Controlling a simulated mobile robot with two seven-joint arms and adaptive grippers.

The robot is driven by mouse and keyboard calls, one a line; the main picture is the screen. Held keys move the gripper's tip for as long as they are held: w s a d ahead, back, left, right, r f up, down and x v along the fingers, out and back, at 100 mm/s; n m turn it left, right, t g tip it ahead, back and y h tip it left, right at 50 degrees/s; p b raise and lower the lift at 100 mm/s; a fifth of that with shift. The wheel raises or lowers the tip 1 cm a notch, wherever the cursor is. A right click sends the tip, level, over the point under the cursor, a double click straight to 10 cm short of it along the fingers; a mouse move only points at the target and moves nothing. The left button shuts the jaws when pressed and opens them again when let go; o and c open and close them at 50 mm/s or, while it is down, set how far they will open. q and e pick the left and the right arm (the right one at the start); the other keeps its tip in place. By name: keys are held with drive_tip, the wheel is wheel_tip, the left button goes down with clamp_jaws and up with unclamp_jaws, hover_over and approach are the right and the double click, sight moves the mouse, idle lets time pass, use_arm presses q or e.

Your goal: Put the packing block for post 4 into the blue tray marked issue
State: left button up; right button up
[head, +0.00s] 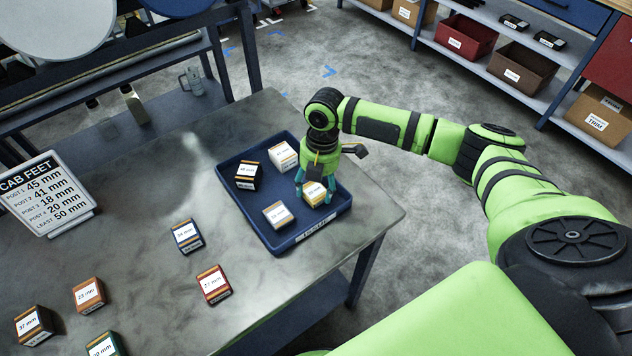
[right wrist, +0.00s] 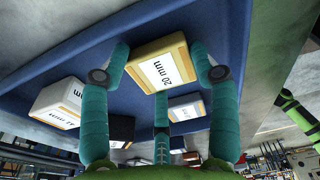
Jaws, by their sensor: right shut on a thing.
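The sign (head: 45,193) on the table reads 20 mm for post 4. My right gripper (head: 316,188) is shut on a yellow block (head: 319,198), low over the right part of the blue tray (head: 255,215). In the right wrist view, this block (right wrist: 158,62) reads 20 mm and sits between the fingers. I cannot tell whether it touches the tray floor. The tray also holds a black block (head: 249,176), a white block (head: 284,156) and a pale block (head: 278,215). The label on the tray's front rim is too small to read. My left gripper is not in view.
A blue block (head: 187,236), a red 27 mm block (head: 214,284), an orange block (head: 89,295), a brown 37 mm block (head: 34,325) and a green block (head: 104,346) stand on the table outside the tray. Shelves with bins (head: 521,74) stand at the back right.

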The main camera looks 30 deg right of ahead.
sight(320, 185)
drive_tip(key=shift+f, duration=0.15)
drive_tip(key=o, duration=1.3)
drive_tip(key=shift+c, duration=0.2)
wheel_tip(320, 185, up, 12)
drive_tip(key=d+b, duration=0.1)
drive_tip(key=b, duration=0.1)
drive_tip(key=shift+w+d, duration=0.15)
drive_tip(key=shift+w, duration=0.05)
